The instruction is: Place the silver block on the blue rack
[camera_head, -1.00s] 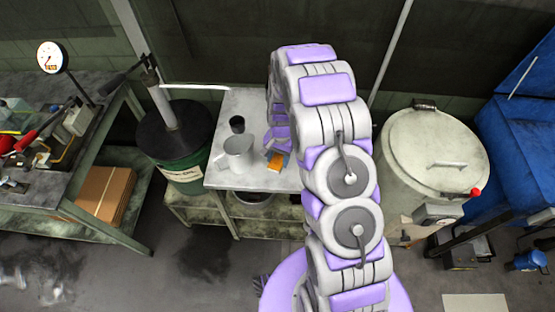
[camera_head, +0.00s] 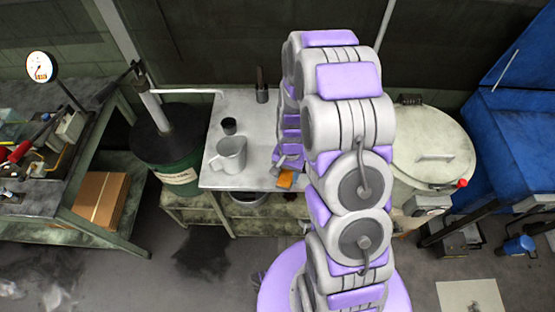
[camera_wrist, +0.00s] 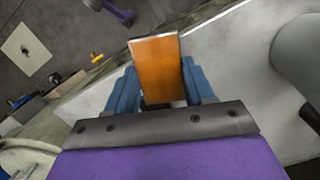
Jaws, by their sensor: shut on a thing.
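My gripper (camera_wrist: 158,84) has blue fingers and is shut on an orange-brown block (camera_wrist: 154,62) with a thin pale edge. In the head view, the block (camera_head: 286,180) shows as a small orange patch at the front edge of the metal table (camera_head: 262,125); my gripper (camera_head: 288,162) is partly hidden by my arm. I cannot tell whether the block touches the table. No face of it that I see is plainly silver. I see no thing that is clearly a blue rack; a large blue cabinet-like thing (camera_head: 510,130) stands at the right.
A grey jug (camera_head: 231,154), a dark cup (camera_head: 228,126) and a dark upright cylinder (camera_head: 262,85) stand on the table. A green drum (camera_head: 178,172) stands left of it. A pale round-lidded vessel (camera_head: 433,145) stands between my arm and the blue thing. Open floor lies in front.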

